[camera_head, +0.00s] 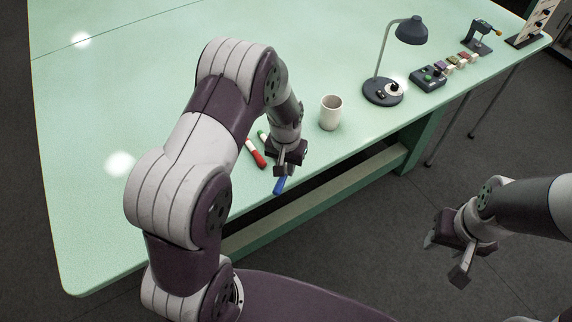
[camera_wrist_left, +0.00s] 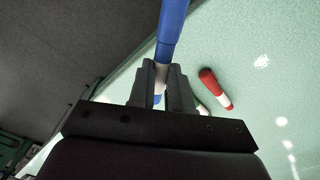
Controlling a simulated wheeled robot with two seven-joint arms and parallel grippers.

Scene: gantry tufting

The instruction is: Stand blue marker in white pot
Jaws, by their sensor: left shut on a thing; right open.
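The blue marker (camera_head: 280,185) is held in my left gripper (camera_head: 284,171), close to the table's front edge in the head view. In the left wrist view the blue marker (camera_wrist_left: 172,30) sticks out beyond the left gripper's fingers (camera_wrist_left: 162,85), which are shut on it around a white band. The white pot (camera_head: 330,113) stands upright on the table, to the right of the left gripper and apart from it. My right gripper (camera_head: 447,259) is open and empty, off the table over the floor at the lower right.
A red marker (camera_head: 255,153) lies left of my left gripper, with a partly hidden green marker (camera_head: 263,136) beside it. A desk lamp (camera_head: 383,92) and a control box (camera_head: 428,78) stand right of the pot. The green table (camera_head: 130,80) is clear at left.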

